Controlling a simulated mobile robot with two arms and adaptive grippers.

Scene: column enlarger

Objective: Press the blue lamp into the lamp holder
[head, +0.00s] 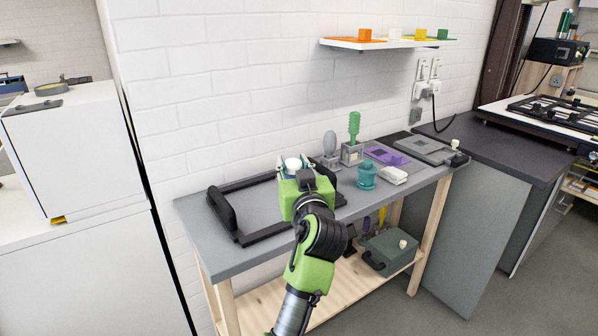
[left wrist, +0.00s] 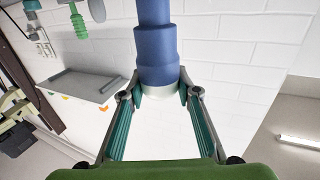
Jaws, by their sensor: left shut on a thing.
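My left gripper (head: 293,165) is above the grey bench, in front of the white brick wall. Its teal fingers (left wrist: 158,95) are shut on the blue lamp (left wrist: 155,45), a stepped blue body with a whitish band between the fingertips. In the head view a white round end (head: 293,164) shows between the fingers; the blue body is hidden there. Behind to the right, a green ribbed lamp (head: 354,127) stands in a grey clear holder (head: 352,154), with a grey bulb (head: 330,143) beside it. I cannot tell which part is the lamp holder. My right gripper is out of view.
To the right are a teal pot (head: 367,177), a white block (head: 394,176) and a purple plate (head: 387,156). A wall shelf (head: 385,44) holds coloured pieces. The bench's front edge (head: 400,192) is near.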

